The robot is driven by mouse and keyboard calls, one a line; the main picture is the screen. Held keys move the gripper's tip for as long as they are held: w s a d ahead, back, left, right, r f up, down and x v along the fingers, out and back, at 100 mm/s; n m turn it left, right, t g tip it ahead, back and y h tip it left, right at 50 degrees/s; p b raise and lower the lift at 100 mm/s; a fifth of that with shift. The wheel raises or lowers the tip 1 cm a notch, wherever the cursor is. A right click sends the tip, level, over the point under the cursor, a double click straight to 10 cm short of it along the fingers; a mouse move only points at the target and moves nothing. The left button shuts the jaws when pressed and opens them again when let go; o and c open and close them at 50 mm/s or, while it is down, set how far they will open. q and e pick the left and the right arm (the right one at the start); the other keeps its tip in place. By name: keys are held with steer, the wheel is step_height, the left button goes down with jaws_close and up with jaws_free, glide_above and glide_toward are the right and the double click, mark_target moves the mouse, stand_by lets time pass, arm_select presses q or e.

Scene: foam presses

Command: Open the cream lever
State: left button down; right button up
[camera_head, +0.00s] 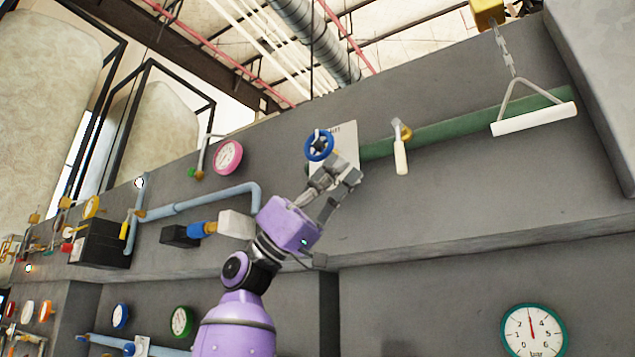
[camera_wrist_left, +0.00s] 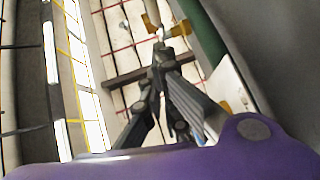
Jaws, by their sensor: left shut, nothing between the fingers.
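The cream lever (camera_head: 401,158) hangs nearly straight down from a brass fitting (camera_head: 404,132) on the green pipe (camera_head: 452,128). My left gripper (camera_head: 350,178) is shut and empty, in front of the wall to the left of the lever and a little lower in the head view. A gap shows between them there. In the left wrist view the fingers (camera_wrist_left: 160,55) point toward a brass piece (camera_wrist_left: 152,25) near the green pipe (camera_wrist_left: 203,38); whether this is the lever's fitting I cannot tell. My right gripper is not in view.
A blue handwheel (camera_head: 319,145) on a pale plate (camera_head: 345,138) is just above my left gripper. A white pull bar (camera_head: 535,118) hangs on a chain at the right. A pink gauge (camera_head: 228,156) is at the left. The wall below the lever is clear.

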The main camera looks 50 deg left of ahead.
mark_target(399, 148)
arm_select(q)
steer(key=d, duration=0.1)
steer(key=w+d+r, duration=0.1)
steer(key=d, duration=0.1)
steer(key=w+d+p, duration=0.1)
steer(key=shift+w+d+r, duration=0.15)
steer(key=shift+d, duration=0.25)
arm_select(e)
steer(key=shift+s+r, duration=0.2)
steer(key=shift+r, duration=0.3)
arm_select(q)
steer(key=shift+d+f+h, duration=0.2)
steer(key=shift+h, duration=0.1)
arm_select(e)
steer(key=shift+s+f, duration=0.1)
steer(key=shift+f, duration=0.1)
